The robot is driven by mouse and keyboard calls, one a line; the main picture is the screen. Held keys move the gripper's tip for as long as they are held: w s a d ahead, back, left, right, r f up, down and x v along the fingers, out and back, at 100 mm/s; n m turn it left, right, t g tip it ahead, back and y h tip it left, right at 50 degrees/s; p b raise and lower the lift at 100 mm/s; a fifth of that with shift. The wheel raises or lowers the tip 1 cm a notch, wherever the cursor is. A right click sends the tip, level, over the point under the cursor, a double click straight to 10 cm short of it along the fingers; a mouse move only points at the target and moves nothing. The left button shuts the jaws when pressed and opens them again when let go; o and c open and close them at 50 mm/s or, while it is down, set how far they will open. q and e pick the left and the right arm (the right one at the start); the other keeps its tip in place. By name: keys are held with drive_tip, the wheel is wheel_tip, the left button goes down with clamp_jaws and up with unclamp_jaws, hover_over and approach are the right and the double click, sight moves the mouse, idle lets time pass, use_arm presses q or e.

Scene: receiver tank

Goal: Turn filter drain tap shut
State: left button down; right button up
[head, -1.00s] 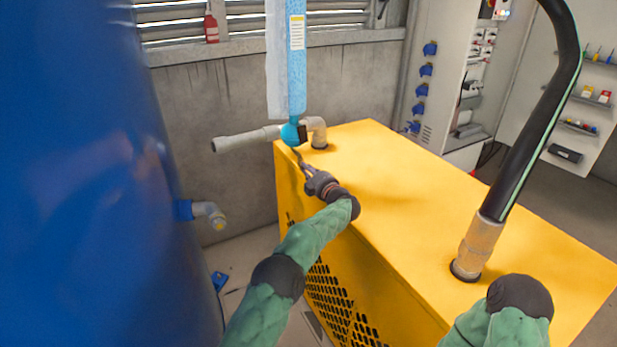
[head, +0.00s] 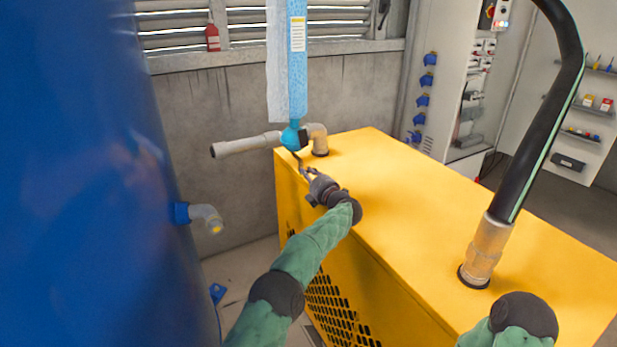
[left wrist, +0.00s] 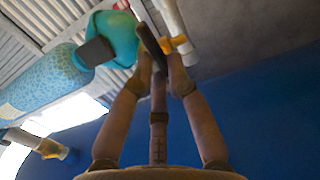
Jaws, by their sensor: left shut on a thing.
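The filter is a blue speckled column (head: 298,85) with a turquoise bowl (head: 290,137) at its lower end, above the yellow cabinet's back left corner. The drain tap (head: 296,156) hangs under the bowl as a thin dark piece. In the left wrist view the tap shows as a dark bar (left wrist: 149,38) between the fingertips, with a small orange-yellow piece (left wrist: 179,42) beside it. My left gripper (head: 306,170) is shut on the tap, just below the bowl; its fingers (left wrist: 162,68) show from behind in the wrist view. My right gripper is out of view.
A large blue tank (head: 80,180) fills the left side, with a short grey outlet (head: 208,217). The yellow cabinet (head: 410,200) lies under my left gripper. A grey pipe (head: 245,145) runs beside the bowl. A thick black hose (head: 545,120) rises at the right.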

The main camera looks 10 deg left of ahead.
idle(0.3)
use_arm(q)
drive_tip(key=c, duration=1.2)
unclamp_jaws()
drive_tip(key=v, duration=1.2)
drive_tip(key=shift+f, duration=0.1)
